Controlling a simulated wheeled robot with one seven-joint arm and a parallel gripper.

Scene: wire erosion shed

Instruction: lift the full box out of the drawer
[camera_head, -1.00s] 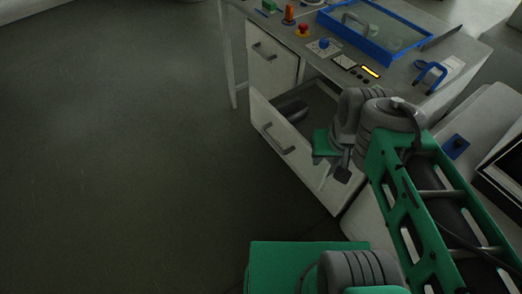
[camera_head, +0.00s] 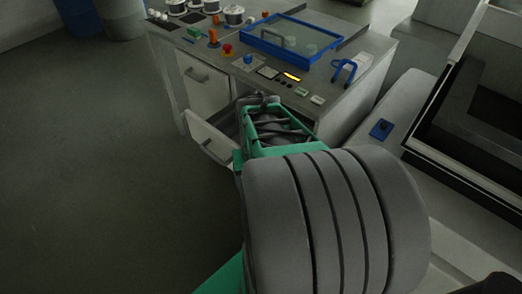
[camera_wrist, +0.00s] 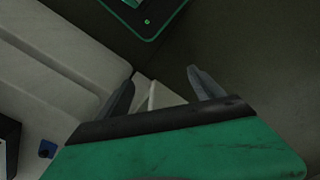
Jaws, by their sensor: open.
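The pulled-out drawer (camera_head: 208,138) is in the lower part of the grey cabinet, left of centre in the head view. My arm covers much of it, and I see no box inside. My gripper (camera_wrist: 163,88) shows in the wrist view with its two dark fingers spread apart and nothing seen held between them. A pale edge lies beyond the fingers; I cannot tell whether it belongs to the drawer. In the head view the fingers are hidden behind my arm.
The cabinet top holds a blue-framed tray (camera_head: 291,38), a red button (camera_head: 227,48), a blue handle (camera_head: 343,70) and several spools (camera_head: 234,14). An upper drawer (camera_head: 204,82) is shut. A pale machine (camera_head: 410,150) stands right. The floor at left is clear.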

